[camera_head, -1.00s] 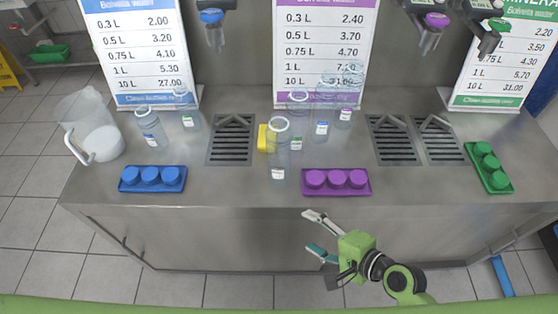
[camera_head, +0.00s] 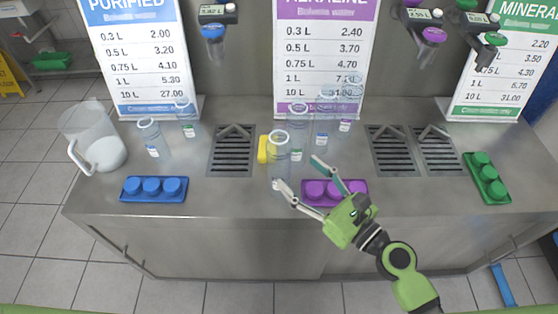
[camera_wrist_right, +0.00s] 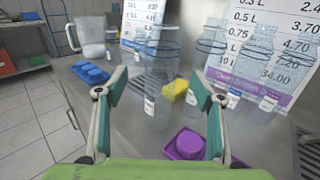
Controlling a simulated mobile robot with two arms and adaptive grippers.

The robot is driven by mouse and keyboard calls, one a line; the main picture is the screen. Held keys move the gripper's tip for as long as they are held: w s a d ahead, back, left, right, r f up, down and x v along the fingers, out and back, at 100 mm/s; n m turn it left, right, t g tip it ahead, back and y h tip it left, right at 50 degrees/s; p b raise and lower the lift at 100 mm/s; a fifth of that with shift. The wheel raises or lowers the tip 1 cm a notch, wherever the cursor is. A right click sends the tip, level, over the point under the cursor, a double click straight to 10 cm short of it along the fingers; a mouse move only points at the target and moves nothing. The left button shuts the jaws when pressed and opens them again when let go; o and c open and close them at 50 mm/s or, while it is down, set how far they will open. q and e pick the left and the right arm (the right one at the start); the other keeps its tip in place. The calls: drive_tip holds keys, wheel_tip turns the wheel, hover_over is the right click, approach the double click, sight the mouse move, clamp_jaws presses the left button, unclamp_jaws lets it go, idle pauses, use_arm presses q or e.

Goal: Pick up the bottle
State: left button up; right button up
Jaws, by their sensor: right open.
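Several clear empty bottles with small labels stand upright on the steel counter. The nearest bottle (camera_head: 278,153) stands left of the purple cap tray, its lower part partly behind a fingertip. In the right wrist view this bottle (camera_wrist_right: 158,85) stands upright ahead, framed between the fingers. My right gripper (camera_head: 296,172) is open and empty at the counter's front, just in front of the bottle. The fingers also show spread apart in the right wrist view (camera_wrist_right: 158,76); contact with the bottle cannot be told. More bottles stand behind, one (camera_head: 298,130) close by. My left gripper is not in view.
A purple cap tray (camera_head: 362,199) lies partly behind my right gripper. A yellow block (camera_head: 263,149) sits beside the bottle. A blue cap tray (camera_head: 128,196), pitcher (camera_head: 98,150) and green cap tray (camera_head: 478,166) are farther off. Price boards and dispensers stand behind.

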sight(288, 161)
drive_tip(key=x, duration=0.3)
drive_tip(key=p+x, duration=0.2)
drive_tip(key=x, duration=0.3)
drive_tip(key=shift+w, duration=0.3)
drive_tip(key=c, duration=1)
